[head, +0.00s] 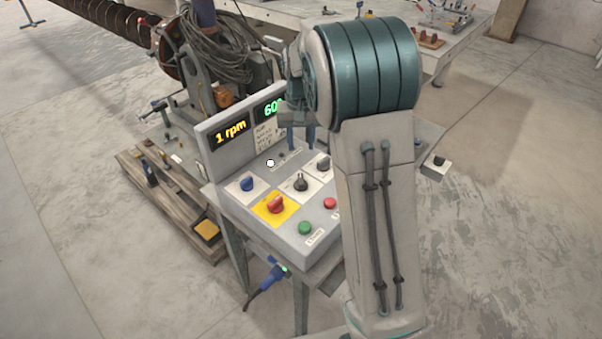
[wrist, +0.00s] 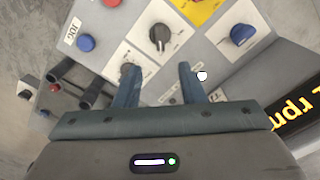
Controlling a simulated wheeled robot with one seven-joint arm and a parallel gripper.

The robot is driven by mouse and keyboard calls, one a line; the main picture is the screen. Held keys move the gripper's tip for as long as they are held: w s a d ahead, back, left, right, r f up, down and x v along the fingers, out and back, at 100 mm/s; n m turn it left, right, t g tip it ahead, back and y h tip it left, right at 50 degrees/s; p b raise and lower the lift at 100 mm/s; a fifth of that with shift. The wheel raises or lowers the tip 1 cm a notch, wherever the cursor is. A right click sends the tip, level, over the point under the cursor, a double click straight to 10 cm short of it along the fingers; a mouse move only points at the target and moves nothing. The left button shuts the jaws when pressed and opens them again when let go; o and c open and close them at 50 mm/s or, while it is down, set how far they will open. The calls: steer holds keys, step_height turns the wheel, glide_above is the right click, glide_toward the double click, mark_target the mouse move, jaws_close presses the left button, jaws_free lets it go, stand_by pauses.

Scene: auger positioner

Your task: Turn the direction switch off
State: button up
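The control panel (head: 262,228) carries several rotary switches, whose labels are too small to read, so I cannot tell which one is the direction switch. A black knob (head: 301,184) sits mid-panel and also shows in the wrist view (wrist: 159,38). A grey knob (head: 323,164) is to its upper right; in the wrist view it is mostly hidden behind the left finger. A blue knob (head: 247,184) is at the left, also in the wrist view (wrist: 239,36). My gripper (head: 301,141) is above the panel's back part; in the wrist view (wrist: 158,82) its fingers are apart with nothing gripped.
A red knob on a yellow plate (head: 276,204), a green button (head: 305,228) and a red button (head: 330,203) are near the panel's front. A raised display (head: 231,133) reading "1 rpm" stands behind.

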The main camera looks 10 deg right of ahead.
mark_target(301, 178)
step_height(301, 178, down, 13)
steer(key=shift+p, duration=0.95)
jaws_close()
